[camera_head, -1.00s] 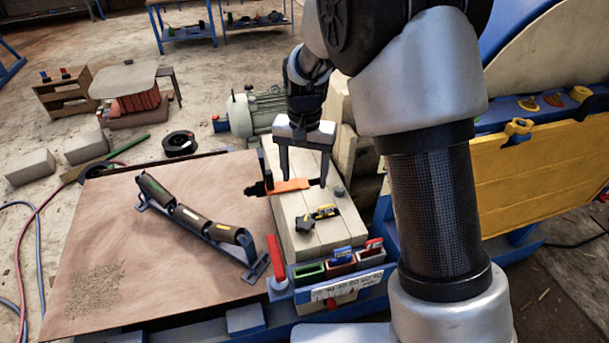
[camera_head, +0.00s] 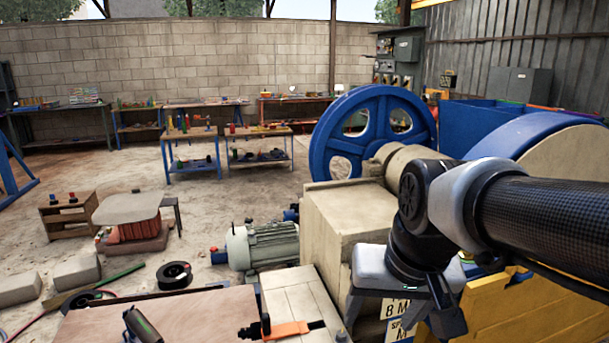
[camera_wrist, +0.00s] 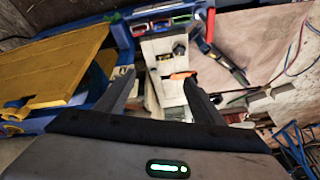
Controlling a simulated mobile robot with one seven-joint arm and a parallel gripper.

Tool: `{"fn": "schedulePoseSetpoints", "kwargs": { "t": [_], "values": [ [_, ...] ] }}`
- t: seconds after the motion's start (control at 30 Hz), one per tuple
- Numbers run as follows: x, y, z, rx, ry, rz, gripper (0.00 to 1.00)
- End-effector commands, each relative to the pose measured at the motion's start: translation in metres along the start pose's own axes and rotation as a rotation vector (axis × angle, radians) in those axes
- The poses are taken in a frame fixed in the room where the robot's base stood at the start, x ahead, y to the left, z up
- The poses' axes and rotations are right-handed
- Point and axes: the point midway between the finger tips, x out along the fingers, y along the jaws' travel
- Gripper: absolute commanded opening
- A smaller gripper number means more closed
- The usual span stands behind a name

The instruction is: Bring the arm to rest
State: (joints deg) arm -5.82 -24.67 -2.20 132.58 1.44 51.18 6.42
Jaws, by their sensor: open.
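My arm reaches in from the right side of the head view, its dark forearm and black wrist joint bent down. My gripper (camera_head: 400,318) hangs in front of the crusher's beige block, at the lower right of the picture. Its two dark fingers also show spread apart in the wrist view (camera_wrist: 158,78), with nothing held between them. An orange-handled tool (camera_head: 285,330) lies on the pale boards left of the gripper, apart from it. The same tool shows beyond the fingers in the wrist view (camera_wrist: 180,75).
The beige block (camera_head: 340,225) and blue flywheel (camera_head: 425,115) stand behind the gripper. A yellow panel (camera_head: 540,310) is close on the right. A grey motor (camera_head: 262,245) sits left of the block. A brown tabletop (camera_head: 185,318) lies lower left. Open floor extends beyond it.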

Motion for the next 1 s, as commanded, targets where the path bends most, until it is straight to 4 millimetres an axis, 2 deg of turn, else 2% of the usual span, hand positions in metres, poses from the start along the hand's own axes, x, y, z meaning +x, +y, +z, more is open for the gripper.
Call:
{"fn": "schedulePoseSetpoints", "kwargs": {
  "t": [0.1, 0.37, 0.4, 0.8, 0.9, 1.0],
  "values": [
    [-0.015, 0.011, 0.021, -0.024, 0.053, 0.014, 0.62],
    [-0.03, 0.029, 0.059, -0.074, 0.139, 0.057, 0.62],
    [-0.047, 0.027, 0.052, -0.077, 0.136, 0.056, 0.62],
    [-0.132, 0.019, 0.019, -0.075, 0.132, 0.054, 0.62],
    [-0.149, 0.018, 0.012, -0.075, 0.131, 0.054, 0.62],
    [-0.156, 0.017, 0.01, -0.075, 0.131, 0.054, 0.62]
  ]
}}
